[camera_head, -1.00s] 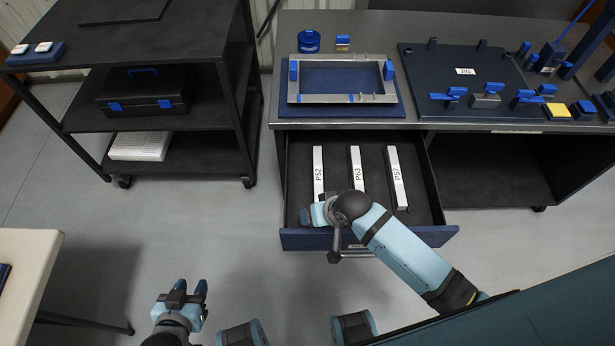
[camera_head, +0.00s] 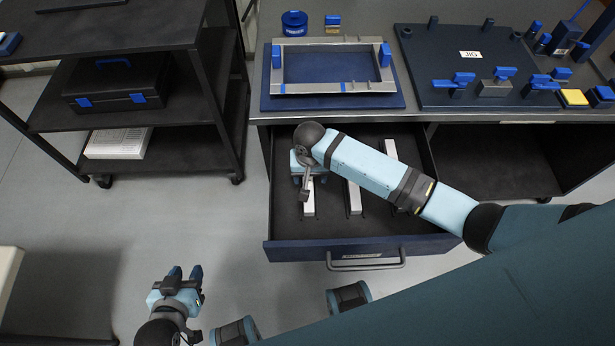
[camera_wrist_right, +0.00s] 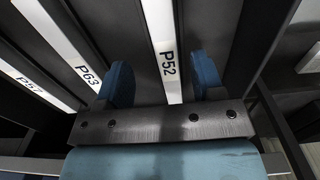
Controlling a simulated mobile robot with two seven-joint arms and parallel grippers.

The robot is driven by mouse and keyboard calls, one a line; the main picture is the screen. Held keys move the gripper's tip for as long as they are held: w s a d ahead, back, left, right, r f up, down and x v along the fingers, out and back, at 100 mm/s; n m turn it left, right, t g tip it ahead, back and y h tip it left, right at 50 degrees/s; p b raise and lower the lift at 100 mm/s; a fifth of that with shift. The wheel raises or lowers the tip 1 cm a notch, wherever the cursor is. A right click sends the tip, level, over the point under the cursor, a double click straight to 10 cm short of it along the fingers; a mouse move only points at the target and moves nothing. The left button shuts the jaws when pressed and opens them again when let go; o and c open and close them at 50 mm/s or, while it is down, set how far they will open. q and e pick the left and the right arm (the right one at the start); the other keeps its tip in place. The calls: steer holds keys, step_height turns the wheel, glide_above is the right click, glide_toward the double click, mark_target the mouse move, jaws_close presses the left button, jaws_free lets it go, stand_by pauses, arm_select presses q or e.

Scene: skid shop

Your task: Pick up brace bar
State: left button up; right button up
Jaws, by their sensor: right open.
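Three white brace bars lie in the open drawer (camera_head: 400,222). The P52 bar (camera_head: 308,200) is at the left, partly hidden by my right gripper; its label shows in the right wrist view (camera_wrist_right: 165,50). The P63 bar (camera_head: 354,198) is in the middle and the P57 bar (camera_head: 390,149) at the right, both partly covered by my right arm. My right gripper (camera_wrist_right: 163,82) is open, its blue fingers on either side of the P52 bar near the label, not closed on it. My left gripper (camera_head: 186,273) is over the floor, apart from the drawer; its fingers look apart.
The drawer handle (camera_head: 365,262) and front face stick out from the workbench. A frame on a blue board (camera_head: 390,102) and the JIG plate (camera_head: 440,50) are on top. A black cart (camera_head: 200,135) stands left. The floor between is clear.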

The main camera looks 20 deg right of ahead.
mark_target(309, 207)
steer(key=f, duration=0.3)
steer(key=f+b, duration=0.1)
steer(key=f, duration=0.1)
steer(key=shift+w+a+f, duration=0.15)
steer(key=shift+a+f, duration=0.05)
steer(key=shift+f, duration=0.2)
steer(key=c, duration=1.1)
